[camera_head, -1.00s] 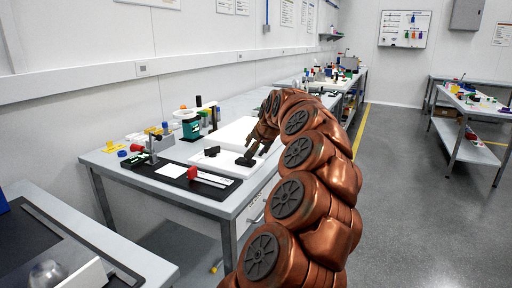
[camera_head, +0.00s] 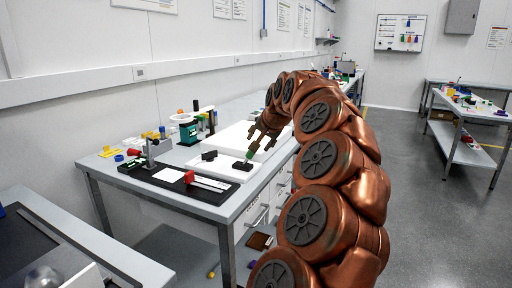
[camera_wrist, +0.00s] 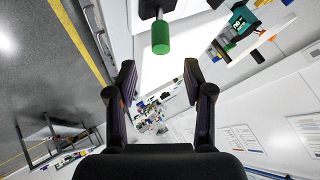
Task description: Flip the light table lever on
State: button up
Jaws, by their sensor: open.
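The light table (camera_head: 205,170) is a white slab on the grey workbench, with a second white panel (camera_head: 228,136) behind it. The lever's green grip (camera_head: 249,154) rises from a black base (camera_head: 243,165) at the slab's right end. My gripper (camera_head: 259,148) is open and empty, just above and right of the grip. In the wrist view its two fingers (camera_wrist: 160,72) are spread, with the grip centred beyond them, apart from both.
A black mat with a red-ended white tool (camera_head: 205,183) lies at the bench's front. A teal device (camera_head: 188,132) and several small parts stand at the left and back. The wall is behind the bench; open floor (camera_head: 405,200) lies to the right.

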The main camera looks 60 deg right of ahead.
jog(key=v, duration=0.3)
jog(key=shift+s+a+r, duration=0.2)
jog(key=shift+r, duration=0.05)
dwell(0.4)
